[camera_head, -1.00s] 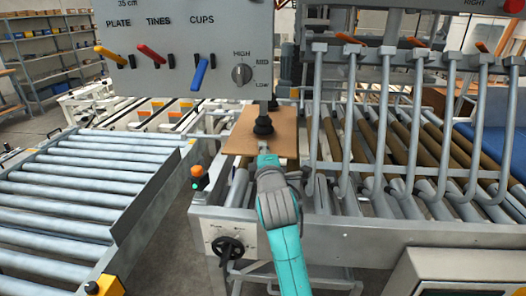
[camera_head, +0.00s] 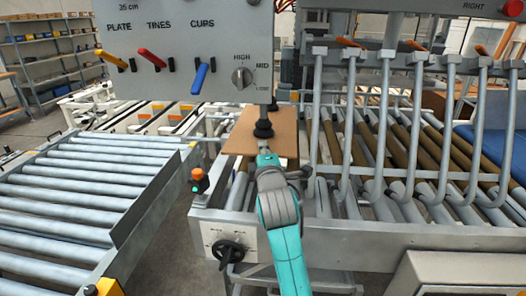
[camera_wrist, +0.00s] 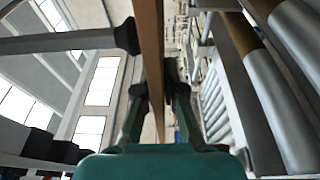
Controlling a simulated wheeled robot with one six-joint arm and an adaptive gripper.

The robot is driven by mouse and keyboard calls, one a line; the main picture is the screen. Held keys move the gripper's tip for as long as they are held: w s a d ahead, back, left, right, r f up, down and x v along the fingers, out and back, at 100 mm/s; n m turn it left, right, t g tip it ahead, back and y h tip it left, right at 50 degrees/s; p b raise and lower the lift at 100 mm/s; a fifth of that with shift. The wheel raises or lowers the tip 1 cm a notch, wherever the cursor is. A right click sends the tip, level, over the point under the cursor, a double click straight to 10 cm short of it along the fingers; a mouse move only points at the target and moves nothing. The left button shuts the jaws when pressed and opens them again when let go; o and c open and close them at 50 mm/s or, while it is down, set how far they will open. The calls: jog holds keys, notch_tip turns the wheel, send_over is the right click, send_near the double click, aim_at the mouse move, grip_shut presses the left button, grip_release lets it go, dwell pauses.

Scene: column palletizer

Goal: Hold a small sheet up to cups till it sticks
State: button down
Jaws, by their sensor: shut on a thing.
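A small brown sheet (camera_head: 240,136) lies roughly level at the left end of the roller bed. My gripper (camera_head: 263,148) is at its near edge, shut on it. In the wrist view the sheet (camera_wrist: 150,50) shows edge-on, with the fingers (camera_wrist: 154,95) on both faces. Other cups are not clearly seen.
A grey panel (camera_head: 145,80) with PLATE, TINES and CUPS levers hangs above; the blue CUPS lever (camera_head: 200,78) points down. Curved grey tines (camera_head: 385,130) stand close on the right. A roller conveyor (camera_head: 80,190) lies left. A black handwheel (camera_head: 228,252) is below.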

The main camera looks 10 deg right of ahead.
jog(key=c, duration=1.2)
grip_release()
jog(key=shift+s, duration=0.1)
jog(key=s+a, duration=0.2)
jog(key=s, duration=0.8)
jog(key=s+a, duration=0.2)
jog(key=s, duration=0.9)
jog(key=shift+s+f, duration=0.15)
jog(key=shift+s, duration=0.05)
